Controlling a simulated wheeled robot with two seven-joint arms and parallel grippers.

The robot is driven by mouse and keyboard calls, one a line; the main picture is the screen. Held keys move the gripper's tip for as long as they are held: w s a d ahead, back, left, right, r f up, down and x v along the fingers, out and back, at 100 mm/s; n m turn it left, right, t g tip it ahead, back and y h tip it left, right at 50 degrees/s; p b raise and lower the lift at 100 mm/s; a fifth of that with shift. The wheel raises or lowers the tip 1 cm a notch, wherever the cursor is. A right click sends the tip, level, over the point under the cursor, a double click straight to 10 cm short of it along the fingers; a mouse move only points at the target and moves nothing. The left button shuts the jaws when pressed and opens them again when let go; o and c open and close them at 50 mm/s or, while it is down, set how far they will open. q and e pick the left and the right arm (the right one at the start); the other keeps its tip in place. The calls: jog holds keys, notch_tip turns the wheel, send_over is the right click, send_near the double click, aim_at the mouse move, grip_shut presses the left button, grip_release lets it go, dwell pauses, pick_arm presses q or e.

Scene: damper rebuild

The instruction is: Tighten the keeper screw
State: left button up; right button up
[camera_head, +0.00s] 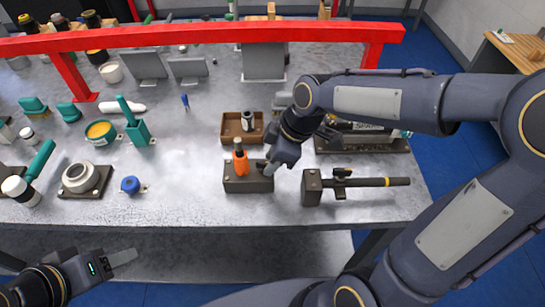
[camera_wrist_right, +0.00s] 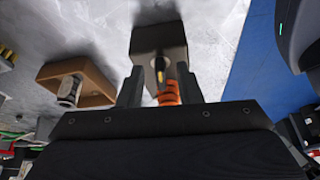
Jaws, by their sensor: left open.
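A dark block (camera_head: 248,184) stands on the grey table in the middle of the head view; it also shows ahead of my right gripper in the right wrist view (camera_wrist_right: 158,40). An upright orange ribbed part (camera_head: 240,162) with a dark top stands on its left side. My right gripper (camera_head: 268,168) is at the block's right side, close to it. In the right wrist view its fingers (camera_wrist_right: 160,88) are apart, with a thin dark piece with a yellow band and the orange part showing between them. I cannot make out the keeper screw. My left gripper (camera_head: 128,257) is open and empty, low in front of the table.
A brown tray (camera_head: 228,138) holding a metal cylinder sits behind the block. A second dark block (camera_head: 312,188) with a horizontal rod stands to the right. A blue knob (camera_head: 130,185) and a ring on a base (camera_head: 82,178) are left. A red rail (camera_head: 200,34) spans the back.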

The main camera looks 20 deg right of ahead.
jog(key=v, duration=0.7)
jog(key=shift+r, duration=0.35)
jog(key=shift+s+d, duration=0.1)
jog(key=shift+d, duration=0.05)
jog(key=s+d+m, duration=0.1)
jog(key=s+m, duration=0.1)
jog(key=s+d+m+t, duration=0.1)
jog(key=s+m, duration=0.1)
jog(key=s, duration=0.1)
jog(key=s+d+m+t+p, duration=0.1)
jog(key=s+m, duration=0.1)
jog(key=m, duration=0.1)
jog(key=shift+s+d+r, duration=0.25)
jog(key=shift+s+d, duration=0.1)
jog(key=shift+d, duration=0.05)
jog(key=s+f+m+t, duration=0.1)
jog(key=s+f+m, duration=0.1)
jog(key=s+m, duration=0.4)
jog(key=shift+s+d+f+m+t+p, duration=0.35)
jog(key=shift+d+f+m+t, duration=0.1)
jog(key=shift+m, duration=0.55)
